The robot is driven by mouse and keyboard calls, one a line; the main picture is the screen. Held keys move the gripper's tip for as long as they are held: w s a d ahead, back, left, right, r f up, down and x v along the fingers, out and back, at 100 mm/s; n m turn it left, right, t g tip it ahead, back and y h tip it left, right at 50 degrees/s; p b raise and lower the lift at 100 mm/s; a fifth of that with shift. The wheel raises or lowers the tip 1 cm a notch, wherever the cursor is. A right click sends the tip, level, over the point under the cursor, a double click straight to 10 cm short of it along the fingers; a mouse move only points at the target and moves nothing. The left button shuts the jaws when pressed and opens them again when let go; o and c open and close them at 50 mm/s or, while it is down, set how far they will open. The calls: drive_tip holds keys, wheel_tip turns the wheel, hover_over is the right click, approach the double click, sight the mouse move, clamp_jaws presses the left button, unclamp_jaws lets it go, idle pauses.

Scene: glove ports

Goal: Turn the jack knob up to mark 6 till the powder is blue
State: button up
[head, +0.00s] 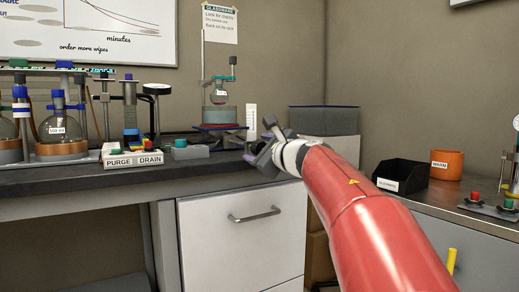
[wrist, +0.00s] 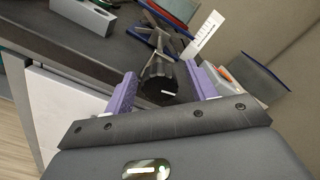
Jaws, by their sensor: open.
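The jack (head: 222,128), with a red and blue edge, stands on the dark bench in the head view. A round flask (head: 219,97) hangs above it by a stand, over a grey-green vessel (head: 219,115). The powder's colour is too small to tell. A white marked scale (head: 251,117) stands right of the jack; it also shows in the wrist view (wrist: 204,34). The black ribbed jack knob (wrist: 160,72) lies between the purple fingers of my gripper (wrist: 162,83) in the wrist view. My gripper is open, with a gap visible on each side of the knob.
A PURGE/DRAIN box (head: 133,156) and a grey box with a green button (head: 190,150) sit left of the jack. A grey bin (head: 325,120) stands behind my arm. A black tray (head: 401,177) and an orange pot (head: 447,164) are on the right bench.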

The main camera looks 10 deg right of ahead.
drive_tip(key=c, duration=1)
drive_tip(key=shift+m, duration=0.4)
